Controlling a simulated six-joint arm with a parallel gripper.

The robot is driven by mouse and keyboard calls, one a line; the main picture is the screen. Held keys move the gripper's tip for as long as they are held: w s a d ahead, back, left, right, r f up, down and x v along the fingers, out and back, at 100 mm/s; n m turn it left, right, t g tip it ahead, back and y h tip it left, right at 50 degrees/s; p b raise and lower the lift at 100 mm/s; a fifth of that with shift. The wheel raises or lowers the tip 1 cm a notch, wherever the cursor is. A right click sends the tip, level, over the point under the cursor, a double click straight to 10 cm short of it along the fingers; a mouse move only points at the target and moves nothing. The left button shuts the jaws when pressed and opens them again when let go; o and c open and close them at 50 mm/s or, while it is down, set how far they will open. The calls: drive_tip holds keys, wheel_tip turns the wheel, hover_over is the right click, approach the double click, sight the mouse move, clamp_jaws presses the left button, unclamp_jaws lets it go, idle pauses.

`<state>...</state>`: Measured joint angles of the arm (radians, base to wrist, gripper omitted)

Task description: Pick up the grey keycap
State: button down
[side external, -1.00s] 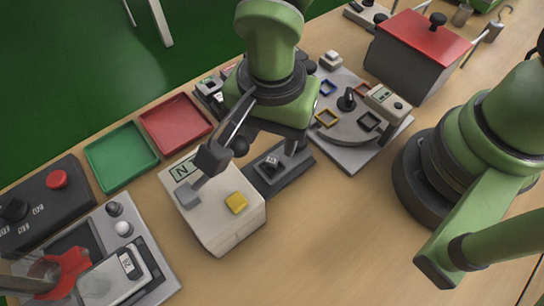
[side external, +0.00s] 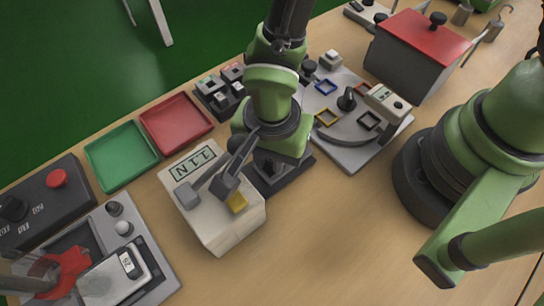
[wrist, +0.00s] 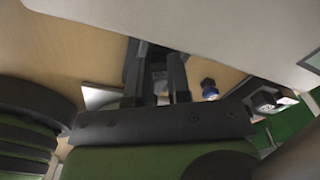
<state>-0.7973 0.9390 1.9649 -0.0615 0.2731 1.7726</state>
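A pale box (side external: 215,222) marked N11 stands on the wooden bench. It bears a grey keycap (side external: 187,195) on its left part and a yellow keycap (side external: 237,203) on its right part. My gripper (side external: 213,185) is over the box top, between the two keycaps in the side view, with its fingers apart and nothing seen held. One fingertip partly overlaps the yellow keycap in that view. In the wrist view, the gripper (wrist: 157,95) shows two dark fingers with a gap. The pale box fills the top there; the grey keycap cannot be made out.
A red tray (side external: 210,127) and a green tray (side external: 98,155) lie behind the box. A grey fixture (side external: 165,283) is at lower left. The front bench is clear.

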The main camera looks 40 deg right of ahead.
drive_tip(key=shift+r, duration=0.1)
idle(0.3)
wheel_tip(320, 180, up, 17)
drive_tip(key=w+d+f+n, duration=0.1)
drive_tip(key=w+d+n, duration=0.1)
drive_tip(key=d+n, duration=0.35)
drive_tip(key=w+d+n, duration=0.2)
drive_tip(key=w+d, duration=0.1)
drive_tip(key=d, duration=0.5)
drive_tip(key=w+d+f+n, duration=0.1)
drive_tip(key=w+d+n, duration=0.1)
drive_tip(key=d+n, duration=0.35)
drive_tip(key=n, duration=1.7)
hover_over(317, 181)
wheel_tip(317, 181, down, 12)
drive_tip(key=shift+f, duration=2.35)
drive_tip(key=shift+f, duration=0.15)
